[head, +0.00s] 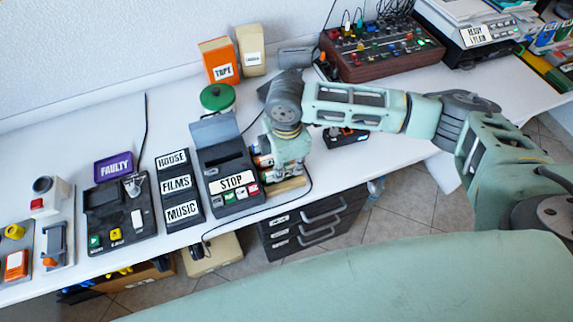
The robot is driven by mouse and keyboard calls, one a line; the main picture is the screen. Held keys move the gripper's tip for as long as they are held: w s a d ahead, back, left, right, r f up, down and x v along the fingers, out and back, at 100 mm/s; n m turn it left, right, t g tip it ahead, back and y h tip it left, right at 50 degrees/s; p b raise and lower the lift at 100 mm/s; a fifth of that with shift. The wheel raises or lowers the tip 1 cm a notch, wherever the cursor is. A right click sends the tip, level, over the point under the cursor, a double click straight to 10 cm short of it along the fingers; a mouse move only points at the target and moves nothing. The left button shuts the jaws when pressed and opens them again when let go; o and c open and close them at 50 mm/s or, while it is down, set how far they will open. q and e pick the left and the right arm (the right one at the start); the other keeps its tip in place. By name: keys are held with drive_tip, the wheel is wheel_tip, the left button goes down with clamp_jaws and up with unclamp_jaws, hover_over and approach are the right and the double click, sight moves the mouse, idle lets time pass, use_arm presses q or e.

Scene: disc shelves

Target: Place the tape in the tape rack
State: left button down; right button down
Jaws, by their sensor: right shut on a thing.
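My right gripper (284,172) points down at the table's front edge, just right of the dark deck marked STOP (232,182). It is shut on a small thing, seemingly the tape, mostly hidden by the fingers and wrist. A dark rack with three labels, HOUSE, FILMS and MUSIC (180,187), stands left of the STOP deck, apart from the gripper. The STOP deck's grey lid (214,128) is raised. An orange box marked TAPE (218,62) stands at the back by the wall. My left gripper is not in view.
A deck (118,218) with a purple FAULTY sign (113,166) stands at left. A green round thing (217,97) sits behind the STOP deck. A mixer (380,48) stands at the back right. Black cables cross the table. Dark drawers (312,225) are below the front edge.

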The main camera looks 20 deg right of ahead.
sight(286, 168)
drive_tip(key=c, duration=1.8)
unclamp_jaws()
drive_tip(key=shift+f, duration=0.15)
drive_tip(key=shift+c, duration=0.2)
wheel_tip(286, 168, up, 12)
drive_tip(key=shift+r, duration=0.2)
